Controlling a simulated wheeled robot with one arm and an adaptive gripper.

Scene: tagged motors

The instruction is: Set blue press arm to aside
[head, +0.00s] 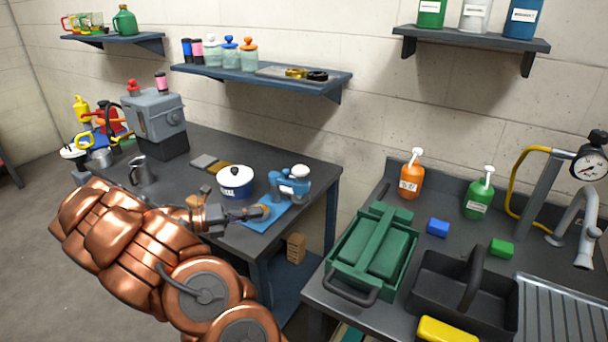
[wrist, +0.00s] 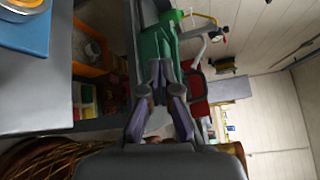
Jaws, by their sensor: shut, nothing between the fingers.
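The blue press (head: 288,187) stands on a blue mat (head: 257,224) near the right end of the dark workbench. It has a pale round top (head: 300,171); how its arm is turned is too small to tell. My gripper (head: 262,213) is shut and empty, just left of and in front of the press, over or beside the mat. In the wrist view my gripper (wrist: 161,66) points away from the press. The mat (wrist: 33,36) fills the upper left corner there, with part of an orange-rimmed round thing (wrist: 20,5) on it. The press body is not clearly seen there.
A white and blue pot (head: 236,183) stands left of the press. A grey machine (head: 156,115) stands farther back left. Across a gap to the right, a sink counter holds a green toolbox (head: 352,257) and a black caddy (head: 440,298). A shelf (head: 300,86) hangs above the workbench.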

